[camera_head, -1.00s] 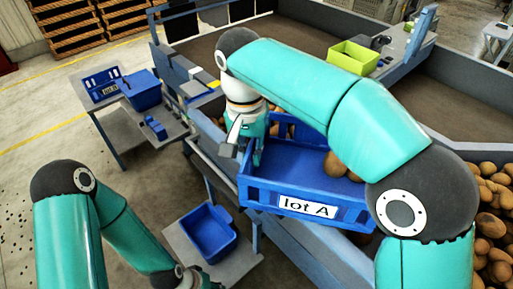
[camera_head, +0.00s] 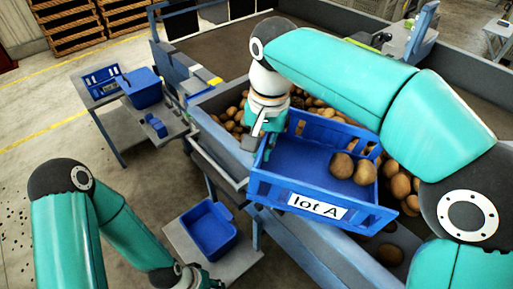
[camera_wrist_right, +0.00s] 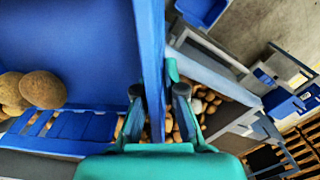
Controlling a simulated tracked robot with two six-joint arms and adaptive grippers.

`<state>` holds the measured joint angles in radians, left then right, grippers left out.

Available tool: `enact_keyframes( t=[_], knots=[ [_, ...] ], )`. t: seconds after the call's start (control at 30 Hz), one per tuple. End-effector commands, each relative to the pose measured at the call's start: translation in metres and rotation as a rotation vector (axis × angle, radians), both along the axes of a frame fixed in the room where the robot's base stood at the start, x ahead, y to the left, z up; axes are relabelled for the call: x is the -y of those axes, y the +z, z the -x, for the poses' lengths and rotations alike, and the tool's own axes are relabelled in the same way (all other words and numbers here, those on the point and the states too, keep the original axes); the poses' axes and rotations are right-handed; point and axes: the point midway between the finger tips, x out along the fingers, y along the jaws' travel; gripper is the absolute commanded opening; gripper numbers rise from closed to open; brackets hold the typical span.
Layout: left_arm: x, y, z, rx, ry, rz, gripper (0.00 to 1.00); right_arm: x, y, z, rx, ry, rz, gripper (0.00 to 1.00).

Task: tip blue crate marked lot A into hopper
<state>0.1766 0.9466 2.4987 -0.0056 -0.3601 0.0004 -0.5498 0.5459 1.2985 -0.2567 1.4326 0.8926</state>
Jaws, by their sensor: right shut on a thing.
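The blue crate marked lot A (camera_head: 318,207) hangs over the hopper (camera_head: 225,100), tilted, with a few potatoes (camera_head: 353,168) gathered at its right end. My right gripper (camera_head: 257,140) is shut on the crate's left wall; the wrist view shows the fingers (camera_wrist_right: 160,98) on either side of the blue wall. Potatoes lie in the hopper behind and below the crate. My left gripper (camera_head: 190,278) is low at the bottom edge of the head view, partly cut off, and its jaws are unclear.
A blue bin (camera_head: 209,230) stands on a low shelf left of the hopper. A side table (camera_head: 118,128) at left holds another blue crate (camera_head: 102,82) and a blue tub (camera_head: 143,88). Wooden pallets (camera_head: 70,25) are stacked at the back left. Open floor lies at left.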

Motion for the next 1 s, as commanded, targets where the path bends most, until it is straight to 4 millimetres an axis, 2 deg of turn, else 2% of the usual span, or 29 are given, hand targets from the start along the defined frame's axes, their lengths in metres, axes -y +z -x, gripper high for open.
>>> enact_keyframes(
  t=[1.0],
  knots=[
    [0.0, 0.0, 0.0, 0.0, 0.0, 0.0, 0.4, 0.034, 0.035, 0.01, 0.073, -0.001, -0.237, 0.0]
  ],
)
